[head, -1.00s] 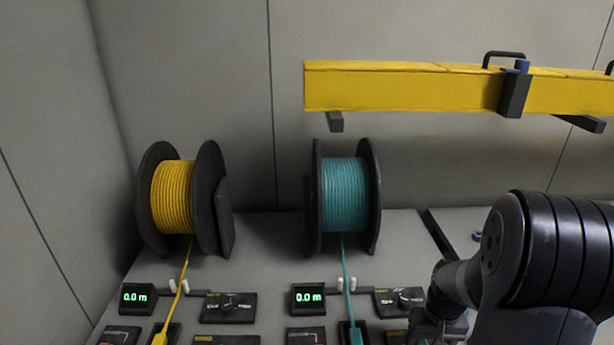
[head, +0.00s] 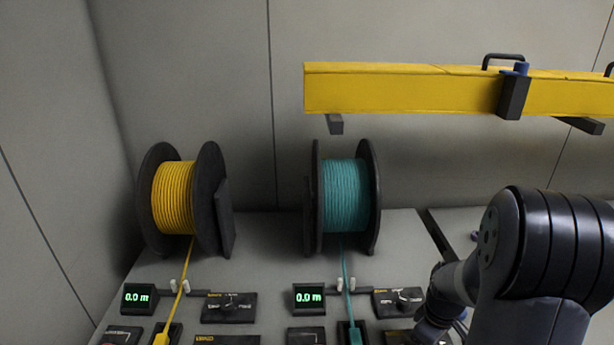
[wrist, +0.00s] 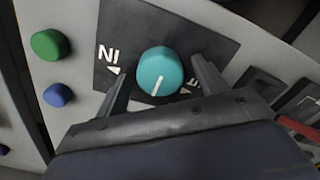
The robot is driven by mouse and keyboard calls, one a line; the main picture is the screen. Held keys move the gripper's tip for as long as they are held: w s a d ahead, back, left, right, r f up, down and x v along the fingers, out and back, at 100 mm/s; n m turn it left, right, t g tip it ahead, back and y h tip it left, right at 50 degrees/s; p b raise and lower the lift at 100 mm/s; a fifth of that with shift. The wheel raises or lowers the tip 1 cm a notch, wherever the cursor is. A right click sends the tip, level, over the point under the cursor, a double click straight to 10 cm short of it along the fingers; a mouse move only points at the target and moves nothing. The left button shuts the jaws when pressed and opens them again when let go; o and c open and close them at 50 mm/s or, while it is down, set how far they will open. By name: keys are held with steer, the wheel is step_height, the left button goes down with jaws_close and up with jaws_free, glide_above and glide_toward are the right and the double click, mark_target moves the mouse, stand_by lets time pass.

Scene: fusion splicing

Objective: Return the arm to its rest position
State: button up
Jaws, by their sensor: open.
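My gripper (wrist: 165,90) shows in the wrist view with its two dark fingers apart. A round teal knob (wrist: 159,72) with a white pointer line lies between or just beyond the fingertips, on a dark plate (wrist: 135,25) with white lettering. I cannot tell whether the fingers touch the knob. In the head view my dark arm stands at the lower right, and the gripper itself is hidden or out of frame.
A yellow fibre spool (head: 173,198) and a teal fibre spool (head: 346,196) stand on the bench. Displays reading 0.0 m (head: 138,297) sit in front. A yellow beam (head: 400,90) crosses the upper right. A green button (wrist: 50,45) and blue button (wrist: 59,95) lie left of the knob.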

steer(key=n+p, duration=0.1)
steer(key=n, duration=0.4)
steer(key=shift+n, duration=0.4)
